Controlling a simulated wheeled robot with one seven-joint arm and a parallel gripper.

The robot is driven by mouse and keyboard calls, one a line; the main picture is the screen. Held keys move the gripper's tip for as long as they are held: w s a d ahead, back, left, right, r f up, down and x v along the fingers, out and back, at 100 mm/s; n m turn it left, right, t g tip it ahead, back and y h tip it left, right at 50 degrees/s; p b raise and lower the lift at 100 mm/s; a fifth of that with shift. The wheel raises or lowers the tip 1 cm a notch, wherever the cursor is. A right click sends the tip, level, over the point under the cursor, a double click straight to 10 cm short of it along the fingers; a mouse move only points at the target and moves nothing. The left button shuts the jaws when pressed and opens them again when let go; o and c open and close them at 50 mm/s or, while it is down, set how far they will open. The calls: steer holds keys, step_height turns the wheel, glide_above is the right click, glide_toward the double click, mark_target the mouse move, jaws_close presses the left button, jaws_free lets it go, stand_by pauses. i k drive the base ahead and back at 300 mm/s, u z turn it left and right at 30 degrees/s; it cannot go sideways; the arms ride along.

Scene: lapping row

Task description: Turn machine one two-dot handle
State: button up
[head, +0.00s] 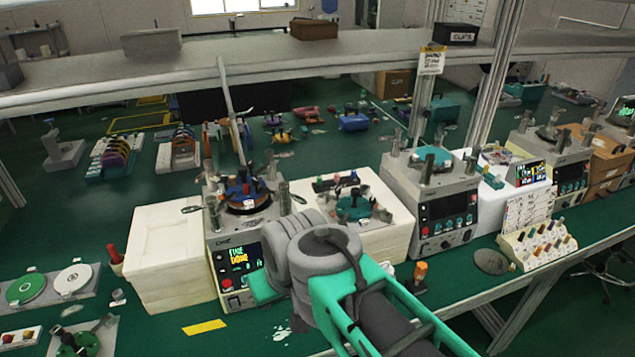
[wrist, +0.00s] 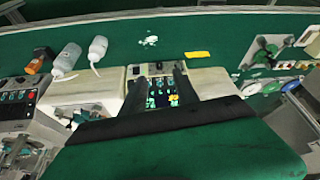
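The nearest lapping machine (head: 238,262) has a lit screen, a red button and a round plate on top. Short dark handles stick out from its top at the left (head: 191,209) and right (head: 298,198); their dots are too small to make out. I cannot read a machine number. My arm reaches in from the lower right and hides the machine's right front. My gripper (wrist: 160,79) shows in the wrist view as two dark fingers, apart and with nothing between them, over the machine's lit panel (wrist: 161,97). Its fingers are hidden in the head view.
A second machine (head: 447,215) stands to the right, beyond a white block (head: 390,228) bearing parts. A white block (head: 160,240) stands left. White bottles (wrist: 68,57) lie in the wrist view. A shelf (head: 150,68) crosses above. Green bench shows around a yellow strip (head: 204,327).

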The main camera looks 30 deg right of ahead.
mark_target(284, 193)
steer(key=u, duration=0.05)
steer(key=i, duration=0.95)
steer(key=u, duration=0.15)
